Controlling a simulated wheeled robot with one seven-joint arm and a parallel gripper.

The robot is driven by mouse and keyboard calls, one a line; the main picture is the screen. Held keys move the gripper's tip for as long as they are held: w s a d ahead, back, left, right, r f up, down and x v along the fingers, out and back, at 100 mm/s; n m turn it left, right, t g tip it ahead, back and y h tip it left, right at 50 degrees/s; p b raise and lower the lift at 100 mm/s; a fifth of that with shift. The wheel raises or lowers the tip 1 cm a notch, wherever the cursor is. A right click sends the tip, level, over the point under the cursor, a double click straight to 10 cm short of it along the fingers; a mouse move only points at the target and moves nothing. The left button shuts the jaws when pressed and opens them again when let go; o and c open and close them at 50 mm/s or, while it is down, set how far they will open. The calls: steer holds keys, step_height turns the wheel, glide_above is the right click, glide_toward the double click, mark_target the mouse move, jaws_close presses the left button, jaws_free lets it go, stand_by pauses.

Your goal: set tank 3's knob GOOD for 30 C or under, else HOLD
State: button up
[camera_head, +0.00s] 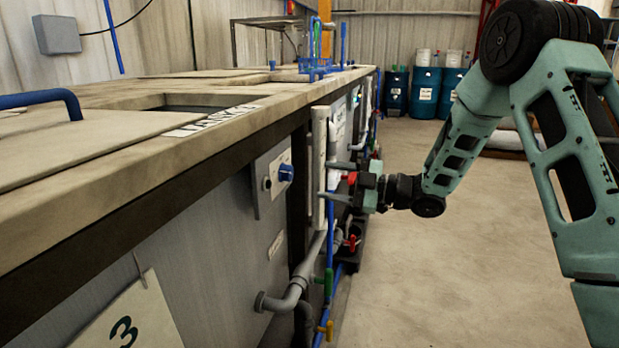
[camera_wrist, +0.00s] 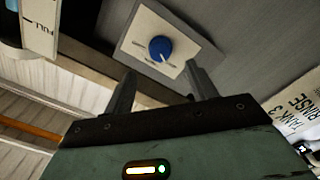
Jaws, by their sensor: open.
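The blue knob (camera_head: 286,172) sits on a light plate (camera_head: 262,185) on the grey front of the tank. In the wrist view the blue knob (camera_wrist: 161,49) has a pale pointer mark, and the lettering around it on its plate (camera_wrist: 135,48) is too small to read. My gripper (camera_head: 335,181) is open and empty, to the right of the knob in the head view. In the wrist view my gripper's fingers (camera_wrist: 161,74) are spread below the knob, apart from it. A label reading TANK 3 RINSE (camera_wrist: 293,108) is at right. No temperature reading is legible.
A white vertical strip (camera_head: 319,150), grey pipes (camera_head: 297,288) and coloured valves stand out from the tank front near my gripper. A hanging tag marked 3 (camera_head: 125,325) is nearer. The floor (camera_head: 440,270) at right is clear. Blue drums (camera_head: 425,95) stand far back.

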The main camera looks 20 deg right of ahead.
steer(key=v, duration=0.9)
steer(key=w+a+m+h, duration=0.4)
steer(key=a+h, duration=0.1)
steer(key=a, duration=0.5)
steer(key=s+a+f+m+g+h, duration=0.2)
steer(key=s+a+m+h, duration=0.2)
steer(key=s+a+h, duration=0.15)
steer(key=s+a+f+m+g+h, duration=0.1)
steer(key=s+a+m+g+h, duration=0.2)
steer(key=s, duration=1.2)
steer(key=s+a+f+m+g, duration=0.15)
steer(key=s+g, duration=0.45)
steer(key=s, duration=0.8)
step_height(320, 180, up, 18)
steer(key=s+p, duration=0.1)
steer(key=p, duration=1.7)
steer(key=shift+s+a, duration=0.25)
steer(key=shift+a, duration=0.15)
